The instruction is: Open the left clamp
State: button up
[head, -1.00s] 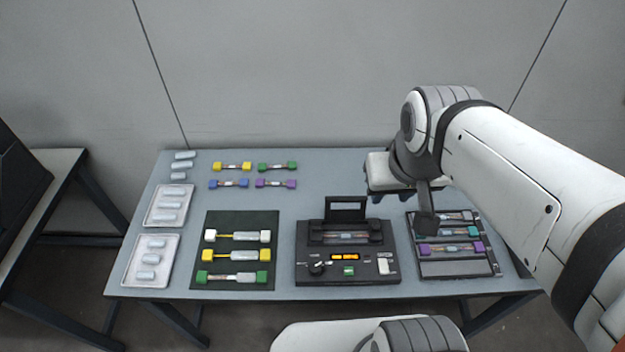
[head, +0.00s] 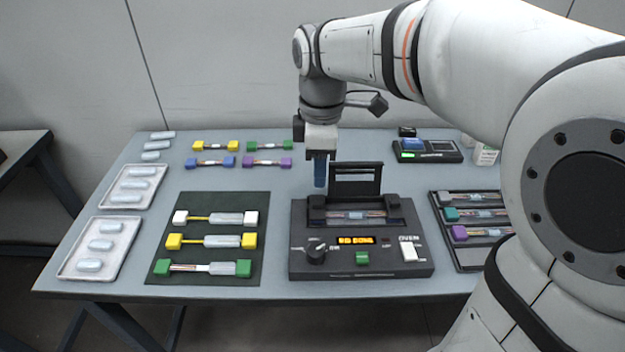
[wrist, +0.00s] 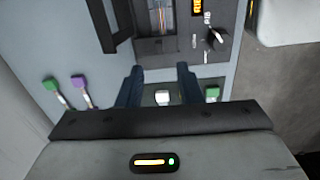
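The black splicer (head: 290,262) stands in the middle of the table, with its dark lid raised at the back. Its left clamp (head: 316,207) is a dark block at the left end of the bed and looks down. A fibre (head: 357,215) lies across the bed toward the right clamp (head: 393,203). My gripper (head: 320,172) points down just behind and above the left clamp, not visibly touching it. In the wrist view my gripper (wrist: 160,70) has its two dark blue fingers apart with nothing between them. The left clamp (wrist: 157,46) lies just beyond the fingertips there.
The raised lid (head: 355,180) stands close to the right of my gripper. A dark mat (head: 208,272) with several fibre holders lies left of the splicer. A dark tray (head: 478,256) lies right. A small device (head: 427,156) and a white bottle (head: 485,154) stand behind.

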aim_at(318, 202)
jog(key=shift+w+a+f, duration=0.1)
jog(key=shift+a+f, duration=0.1)
jog(key=shift+f, duration=0.6)
notch_tip(318, 202, down, 7)
jog(key=shift+r+b, duration=0.15)
jog(key=shift+b, duration=0.8)
jog(key=shift+c, duration=0.3)
grip_shut()
